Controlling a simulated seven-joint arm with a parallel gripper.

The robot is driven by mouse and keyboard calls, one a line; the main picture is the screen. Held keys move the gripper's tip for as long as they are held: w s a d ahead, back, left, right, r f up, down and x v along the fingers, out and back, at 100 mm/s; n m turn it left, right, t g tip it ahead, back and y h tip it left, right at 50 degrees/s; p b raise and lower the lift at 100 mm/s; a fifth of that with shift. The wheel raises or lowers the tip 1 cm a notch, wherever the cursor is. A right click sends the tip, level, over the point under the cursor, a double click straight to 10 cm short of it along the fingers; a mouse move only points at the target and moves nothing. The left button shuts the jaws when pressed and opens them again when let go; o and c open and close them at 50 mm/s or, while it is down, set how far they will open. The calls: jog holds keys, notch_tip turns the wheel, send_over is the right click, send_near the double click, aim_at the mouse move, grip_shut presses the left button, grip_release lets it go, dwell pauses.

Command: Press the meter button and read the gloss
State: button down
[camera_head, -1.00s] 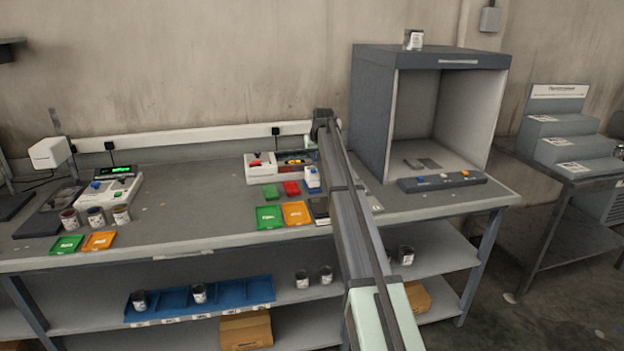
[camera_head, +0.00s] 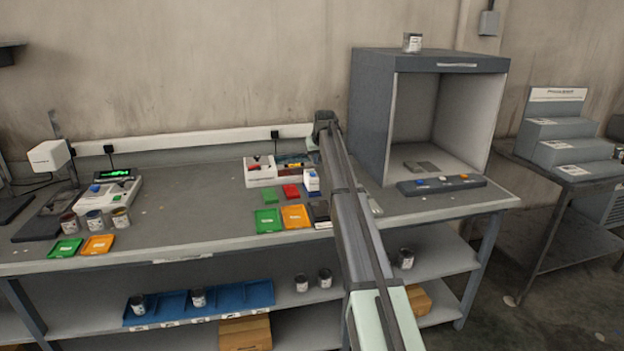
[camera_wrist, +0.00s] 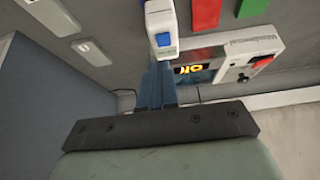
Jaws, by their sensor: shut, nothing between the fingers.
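A small white meter (camera_head: 312,180) with a blue button stands on the bench, just left of my arm. In the wrist view, the meter (camera_wrist: 162,18) points its blue button (camera_wrist: 164,40) toward my gripper (camera_wrist: 160,84). My gripper is shut and empty, its narrow fingers close to the button end. I cannot tell whether they touch it. A dark display with glowing orange characters (camera_wrist: 195,69) lies beside the meter in the wrist view. Its reading is not clear to me. In the head view my arm hides the gripper's fingertips.
A white box with red parts (camera_head: 260,172) stands left of the meter. Green (camera_head: 268,220) and orange (camera_head: 296,216) trays lie in front. A grey booth (camera_head: 371,115) stands at right. Another device with a green display (camera_head: 115,174) and several cans are at left.

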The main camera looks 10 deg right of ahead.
aim_at(314, 174)
jog(key=w+r+m+t+y, duration=0.1)
jog(key=w+r+m+t, duration=0.2)
jog(key=r+m, duration=0.2)
jog(key=m, duration=0.2)
jog(key=shift+a+m, duration=0.25)
jog(key=shift+m, duration=0.15)
jog(key=shift+r, duration=0.1)
jog(key=shift+f, duration=0.2)
jog(key=shift+f, duration=4.25)
jog(key=shift+f, duration=0.85)
jog(key=shift+r, duration=0.85)
